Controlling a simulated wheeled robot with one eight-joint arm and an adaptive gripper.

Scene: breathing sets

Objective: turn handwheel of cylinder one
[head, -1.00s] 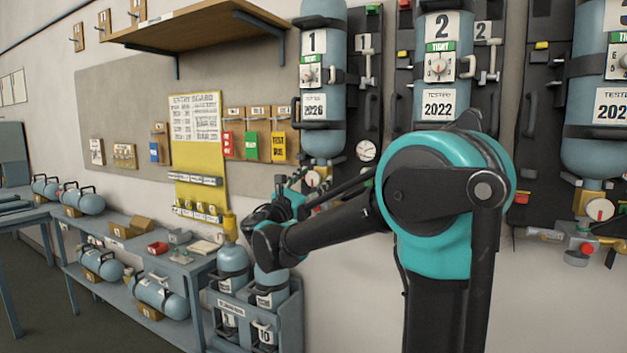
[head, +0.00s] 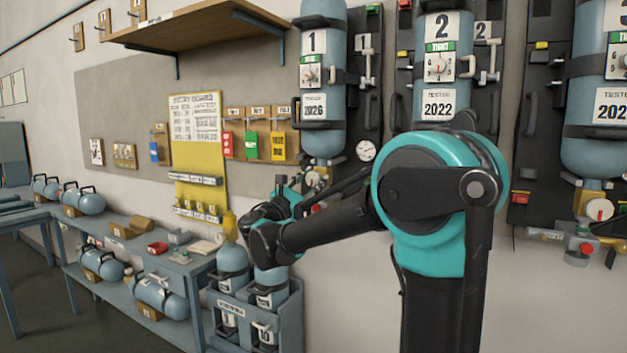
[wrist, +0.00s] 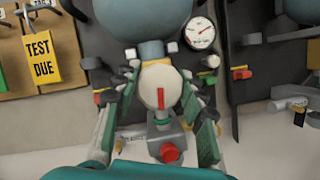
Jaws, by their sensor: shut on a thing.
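Cylinder one (head: 322,110) is the blue bottle marked 1 on the wall; its rounded bottom (wrist: 150,18) fills the top of the wrist view. In the head view my gripper (head: 308,186) is small and partly hidden by my own arm, just under cylinder one.
A round gauge (wrist: 200,33) sits to the upper right of the handwheel. A grey valve block with a red knob (wrist: 170,152) is just below. A yellow tag (wrist: 40,57) hangs at left. Cylinder two (head: 438,90) hangs to the right.

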